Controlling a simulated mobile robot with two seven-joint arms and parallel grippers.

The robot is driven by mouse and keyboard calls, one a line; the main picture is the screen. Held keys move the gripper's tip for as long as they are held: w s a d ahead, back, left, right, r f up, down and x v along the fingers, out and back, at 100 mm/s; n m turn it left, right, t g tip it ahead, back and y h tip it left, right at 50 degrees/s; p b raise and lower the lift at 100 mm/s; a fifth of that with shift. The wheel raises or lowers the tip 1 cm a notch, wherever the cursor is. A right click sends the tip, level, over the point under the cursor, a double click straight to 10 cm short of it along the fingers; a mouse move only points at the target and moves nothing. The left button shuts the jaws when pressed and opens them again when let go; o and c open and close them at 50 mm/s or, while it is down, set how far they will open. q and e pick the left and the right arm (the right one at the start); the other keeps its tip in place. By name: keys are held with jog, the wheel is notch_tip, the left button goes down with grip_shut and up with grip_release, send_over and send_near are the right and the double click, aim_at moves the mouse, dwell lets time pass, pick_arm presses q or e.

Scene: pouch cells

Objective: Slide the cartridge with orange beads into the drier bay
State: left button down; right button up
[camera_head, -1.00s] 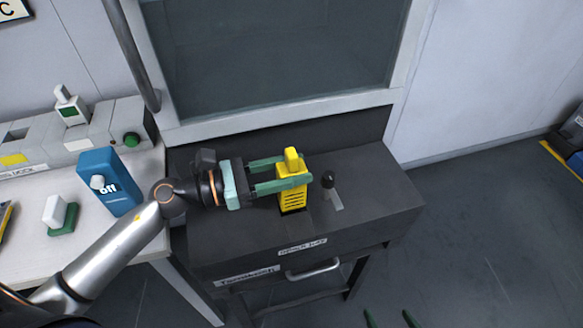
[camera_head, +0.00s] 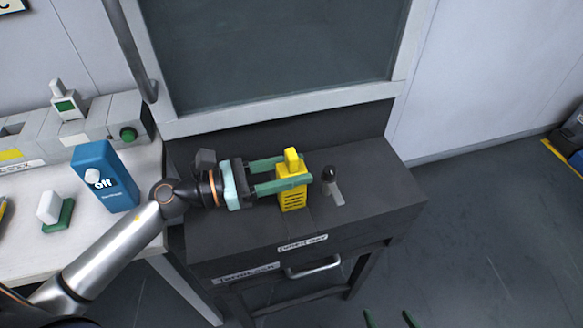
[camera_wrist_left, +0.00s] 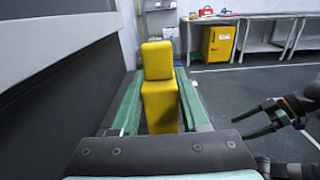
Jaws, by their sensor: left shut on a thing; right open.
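My left gripper (camera_head: 280,178) is shut on a yellow cartridge (camera_head: 291,195), with one green finger on each side. The cartridge stands upright, with a narrow top grip and dark slits on its front; no orange beads can be made out. It also shows between the fingers in the left wrist view (camera_wrist_left: 160,95). It is over the dark cabinet top (camera_head: 230,235), above the front label of the drier bay. Its lower end meets the dark top in the picture; how deep it sits, I cannot tell. My right gripper (camera_head: 391,319) is open and empty at the bottom edge, away from the cabinet.
A dark-knobbed lever (camera_head: 329,174) stands just right of the cartridge. A handle (camera_head: 313,268) is on the cabinet front. The cabinet top's right side is clear.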

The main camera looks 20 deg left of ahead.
pick_arm(q)
jog(key=shift+f+b, duration=1.8)
jog(key=shift+f, duration=0.1)
pick_arm(e)
jog(key=shift+s+d+f, duration=0.1)
jog(key=shift+d+f, duration=0.05)
jog(key=shift+f, duration=0.6)
jog(key=shift+d+f, duration=0.1)
jog(key=shift+f, duration=0.6)
pick_arm(q)
jog(key=shift+f, duration=0.2)
pick_arm(e)
jog(key=shift+w+r, duration=0.2)
jog(key=shift+w, duration=0.1)
pick_arm(q)
jog(key=shift+f+b, duration=0.15)
jog(key=shift+b, duration=0.25)
pick_arm(e)
jog(key=shift+w+d+r+t, duration=0.1)
jog(key=shift+w+t, duration=0.1)
jog(key=shift+t, duration=0.2)
